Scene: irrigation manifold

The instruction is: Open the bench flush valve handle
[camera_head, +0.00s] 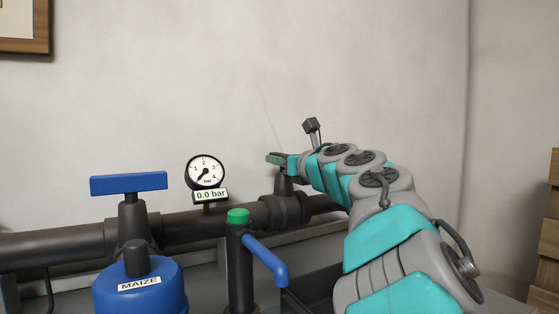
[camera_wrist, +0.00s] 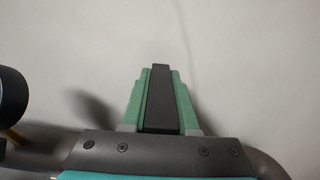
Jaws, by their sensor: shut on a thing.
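My gripper (camera_head: 277,159) is at the dark valve (camera_head: 284,185) on the right part of the pipe. In the wrist view my gripper's green fingers (camera_wrist: 161,80) are shut on a dark bar-shaped valve handle (camera_wrist: 160,105), one finger along each side. In the head view the fingers and wrist mostly hide this handle. I see no label on it, so I cannot tell by name whether it is the bench flush handle. A blue T-shaped handle (camera_head: 129,183) stands on another valve at the left, with the bar crosswise in the picture.
A dark pipe (camera_head: 55,244) runs along the wall. A gauge (camera_head: 206,171) reads 0.0 bar. In front stand a blue canister (camera_head: 140,291) labelled MAIZE and a dark post with a green cap (camera_head: 238,216) and blue lever (camera_head: 266,260). Wooden crates (camera_head: 548,230) are at the right.

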